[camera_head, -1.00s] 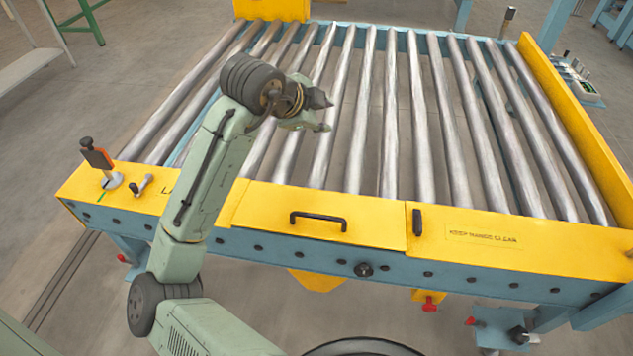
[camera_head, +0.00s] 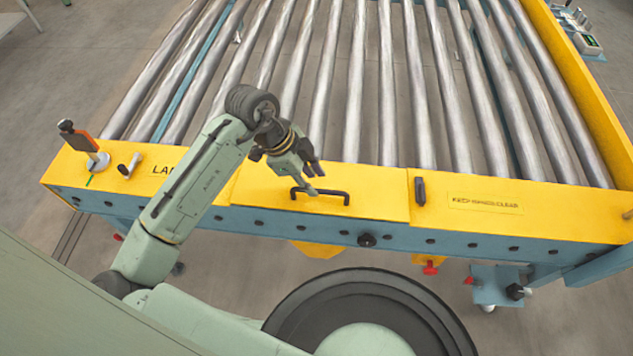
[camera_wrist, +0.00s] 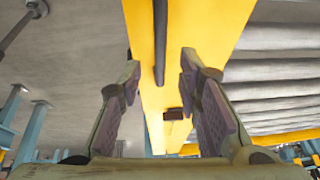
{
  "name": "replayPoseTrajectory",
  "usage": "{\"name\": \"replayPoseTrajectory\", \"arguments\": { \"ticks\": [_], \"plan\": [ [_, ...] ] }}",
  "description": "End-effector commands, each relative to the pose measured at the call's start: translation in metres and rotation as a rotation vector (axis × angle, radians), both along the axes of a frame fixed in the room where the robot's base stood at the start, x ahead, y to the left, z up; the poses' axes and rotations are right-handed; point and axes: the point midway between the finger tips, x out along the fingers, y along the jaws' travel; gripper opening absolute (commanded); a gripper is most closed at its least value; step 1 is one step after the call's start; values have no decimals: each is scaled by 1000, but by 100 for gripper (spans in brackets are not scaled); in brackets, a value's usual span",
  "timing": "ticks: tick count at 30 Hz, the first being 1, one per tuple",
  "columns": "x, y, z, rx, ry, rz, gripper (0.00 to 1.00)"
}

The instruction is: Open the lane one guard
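The lane one guard (camera_head: 370,188) is a yellow panel on the front edge of the roller conveyor, lying flat beside the "LA…" lettering. A black bar handle (camera_head: 335,194) is fixed on it. My gripper (camera_head: 315,182) is just above and behind the handle's left end, fingers pointing down to the right. In the wrist view the two finger pads (camera_wrist: 158,100) are spread apart with nothing between them. The handle shows there as a dark bar (camera_wrist: 160,40) on the yellow panel, beyond the fingertips. Whether a finger touches the handle is hard to tell.
A black latch (camera_head: 420,191) stands at the panel's right end, beside a "keep hands clear" label (camera_head: 485,203). An orange-and-black lever (camera_head: 80,142) and a small metal pin (camera_head: 129,165) stand at the left. Bare steel rollers (camera_head: 355,90) lie behind the panel.

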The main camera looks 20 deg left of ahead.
Motion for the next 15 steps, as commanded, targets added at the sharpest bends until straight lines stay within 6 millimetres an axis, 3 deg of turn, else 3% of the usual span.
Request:
{"name": "replayPoseTrajectory", "arguments": {
  "ticks": [6,15],
  "plan": [
    [5,-9,-25,0,-1,1,31],
    [6,-12,-31,0,-2,1,31]
  ]
}}
